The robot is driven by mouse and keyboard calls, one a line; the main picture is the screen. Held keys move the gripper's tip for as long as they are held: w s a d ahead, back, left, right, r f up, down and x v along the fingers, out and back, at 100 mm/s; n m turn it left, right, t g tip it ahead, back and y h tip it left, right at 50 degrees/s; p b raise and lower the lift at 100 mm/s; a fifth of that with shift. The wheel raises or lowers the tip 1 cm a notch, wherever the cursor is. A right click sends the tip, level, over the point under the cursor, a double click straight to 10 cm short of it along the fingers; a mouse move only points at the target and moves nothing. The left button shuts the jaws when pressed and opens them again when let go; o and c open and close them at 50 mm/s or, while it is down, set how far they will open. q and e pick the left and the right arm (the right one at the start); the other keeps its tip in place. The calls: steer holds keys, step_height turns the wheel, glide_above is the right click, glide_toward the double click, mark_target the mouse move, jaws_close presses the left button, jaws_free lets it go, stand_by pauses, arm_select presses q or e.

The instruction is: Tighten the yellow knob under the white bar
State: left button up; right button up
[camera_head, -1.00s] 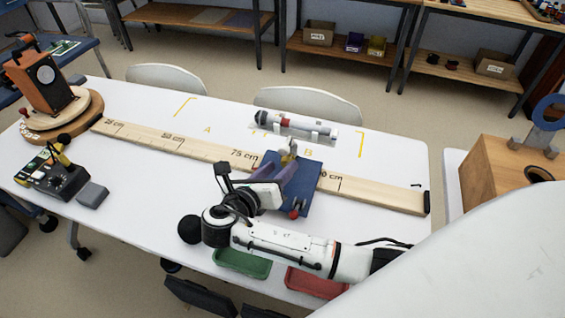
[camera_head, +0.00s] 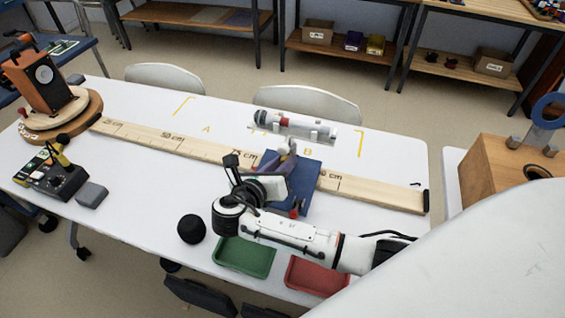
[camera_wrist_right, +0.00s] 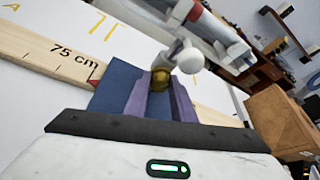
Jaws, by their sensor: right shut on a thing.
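The yellow knob (camera_wrist_right: 160,79) shows in the right wrist view between the two purple fingers of my right gripper (camera_wrist_right: 161,84), which is shut on it. A white bar with a rounded end (camera_wrist_right: 179,55) is just beyond and above the knob. In the head view the white bar (camera_head: 291,146) stands over a blue carriage (camera_head: 308,180), and my right gripper (camera_head: 286,158) reaches it from the front. The knob is hidden by the fingers and too small to make out there. My left gripper is not in view.
The carriage sits on a long wooden ruler (camera_head: 190,146) across the white table. A grey cylinder with a red band (camera_head: 292,124) lies behind. A green tray (camera_head: 243,257), a red tray (camera_head: 316,276) and a black ball (camera_head: 191,229) are at the front edge.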

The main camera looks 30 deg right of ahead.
steer(key=shift+m, duration=0.3)
steer(key=shift+s+d+m+t+y, duration=0.15)
steer(key=shift+m+t+y, duration=0.35)
steer(key=shift+m, duration=0.4)
steer(key=shift+m+t+y, duration=0.6)
steer(key=shift+m, duration=0.4)
steer(key=o, duration=1.1)
steer(key=shift+c, duration=0.2)
steer(key=shift+s, duration=0.1)
steer(key=v, duration=1)
steer(key=shift+s, duration=0.15)
